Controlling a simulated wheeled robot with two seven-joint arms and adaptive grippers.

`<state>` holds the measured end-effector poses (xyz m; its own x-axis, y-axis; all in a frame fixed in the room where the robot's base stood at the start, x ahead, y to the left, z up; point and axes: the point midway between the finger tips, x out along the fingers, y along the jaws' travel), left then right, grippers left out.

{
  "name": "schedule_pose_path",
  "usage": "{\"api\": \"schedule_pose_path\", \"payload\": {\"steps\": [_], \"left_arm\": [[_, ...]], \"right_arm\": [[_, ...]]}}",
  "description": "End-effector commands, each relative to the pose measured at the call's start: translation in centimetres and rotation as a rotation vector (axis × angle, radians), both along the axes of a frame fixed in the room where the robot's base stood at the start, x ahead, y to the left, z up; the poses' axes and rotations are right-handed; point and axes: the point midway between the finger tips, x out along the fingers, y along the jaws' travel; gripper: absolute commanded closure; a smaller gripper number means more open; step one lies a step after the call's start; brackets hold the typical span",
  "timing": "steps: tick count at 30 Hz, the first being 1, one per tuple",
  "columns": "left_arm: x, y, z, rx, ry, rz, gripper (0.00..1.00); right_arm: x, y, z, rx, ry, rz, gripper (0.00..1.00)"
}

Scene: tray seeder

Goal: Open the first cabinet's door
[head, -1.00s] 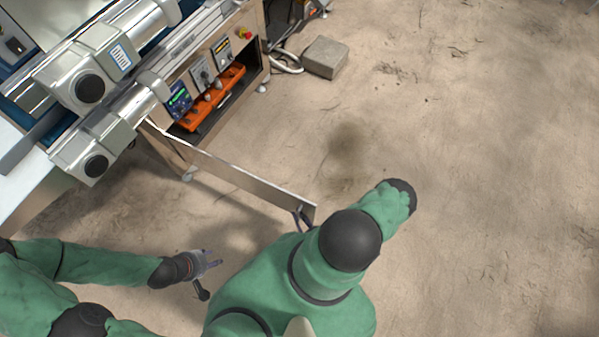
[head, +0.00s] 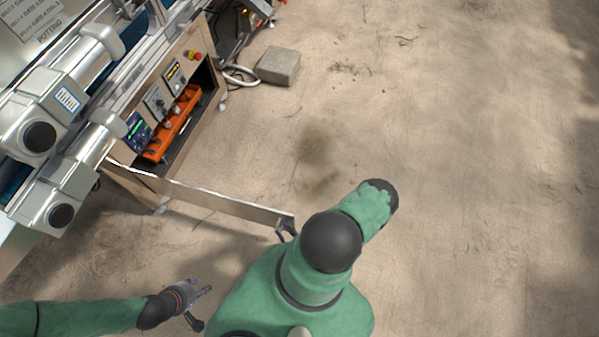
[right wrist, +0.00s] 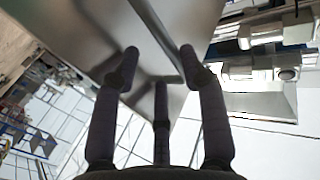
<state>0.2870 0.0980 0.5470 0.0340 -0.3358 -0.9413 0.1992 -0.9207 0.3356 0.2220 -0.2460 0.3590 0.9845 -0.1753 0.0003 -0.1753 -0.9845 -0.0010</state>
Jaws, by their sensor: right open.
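The first cabinet (head: 186,55), wood-framed, stands at the upper left in the head view. Its thin metal door (head: 215,201) stands wide open, swung out toward me. An orange tray (head: 172,125) shows inside. My right gripper (head: 286,229) is at the door's free end, partly hidden by my right arm. In the right wrist view its fingers (right wrist: 160,70) are spread, with a shiny metal panel (right wrist: 85,22) just beyond the tips; I cannot tell whether they touch it. My left gripper (head: 203,291) is low in the head view, away from the door, with its fingers apart.
Metal machine parts (head: 48,110) overhang the cabinet at the left. A grey block (head: 278,65) lies on the floor beside white hoses (head: 240,73). An emergency button (head: 195,55) sits on the cabinet's panel. The sandy floor to the right is clear.

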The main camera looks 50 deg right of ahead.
Motion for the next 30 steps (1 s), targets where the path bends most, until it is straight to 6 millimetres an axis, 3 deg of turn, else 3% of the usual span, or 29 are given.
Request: {"api": "schedule_pose_path", "payload": {"steps": [18, 30], "left_arm": [[0.0, 0.0, 0.0, 0.0, 0.0, 0.0, 0.6], [0.0, 0.0, 0.0, 0.0, 0.0, 0.0, 0.6]], "right_arm": [[-7.5, 1.1, -0.1, -0.003, 0.004, -0.007, 0.57], [-9.0, 1.4, -0.1, -0.003, 0.002, -0.003, 0.57]]}}
